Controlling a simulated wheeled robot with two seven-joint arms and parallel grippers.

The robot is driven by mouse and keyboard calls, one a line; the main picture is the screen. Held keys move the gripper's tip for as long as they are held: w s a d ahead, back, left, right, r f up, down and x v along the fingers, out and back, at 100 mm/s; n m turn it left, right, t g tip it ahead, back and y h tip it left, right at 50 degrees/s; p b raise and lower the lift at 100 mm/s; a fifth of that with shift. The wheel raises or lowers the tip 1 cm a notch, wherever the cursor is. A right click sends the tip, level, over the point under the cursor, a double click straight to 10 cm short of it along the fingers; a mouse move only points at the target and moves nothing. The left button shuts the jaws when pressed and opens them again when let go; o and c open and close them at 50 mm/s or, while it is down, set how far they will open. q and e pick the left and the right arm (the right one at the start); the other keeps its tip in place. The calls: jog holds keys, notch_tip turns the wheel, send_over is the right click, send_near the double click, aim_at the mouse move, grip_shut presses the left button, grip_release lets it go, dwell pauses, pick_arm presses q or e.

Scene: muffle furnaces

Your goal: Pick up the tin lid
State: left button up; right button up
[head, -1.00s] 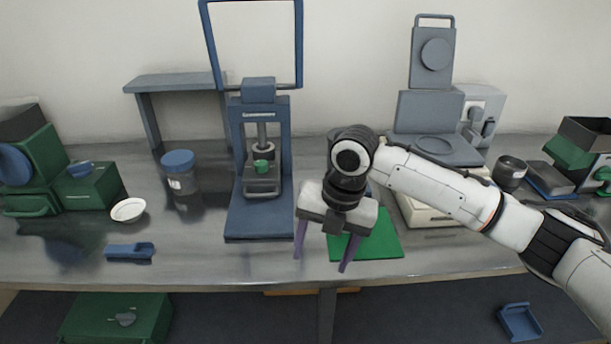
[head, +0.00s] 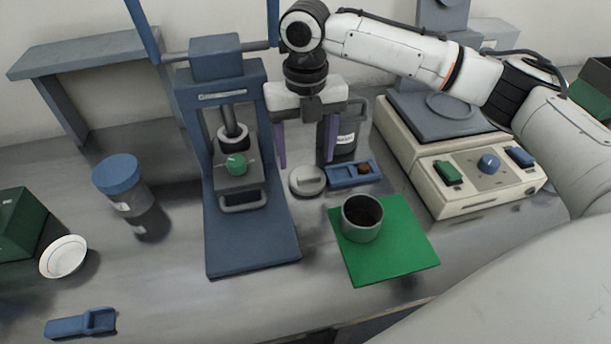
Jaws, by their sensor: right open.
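The tin lid (head: 307,181), a grey round disc with a small raised middle, lies on the bench between the blue press and a small blue tray. My right gripper (head: 304,164) points down with its two purple fingers spread apart. It is empty, and the lid shows just below and between its fingertips; I cannot tell the exact height gap. An open grey tin (head: 362,219) with dark contents stands upright on a green mat (head: 398,258). My left gripper is not in view.
The blue press (head: 252,240) stands close left of the lid. The blue tray (head: 343,178) and a dark labelled jar (head: 346,136) are close right and behind. A beige device (head: 470,195) stands further right. A blue-lidded jar (head: 122,188) and white dish (head: 64,256) are left.

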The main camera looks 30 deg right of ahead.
aim_at(309, 178)
jog(key=f, duration=0.5)
jog(key=shift+s+d, duration=0.3)
jog(key=shift+d, duration=0.05)
jog(key=shift+f, duration=0.45)
jog(key=c, duration=1.1)
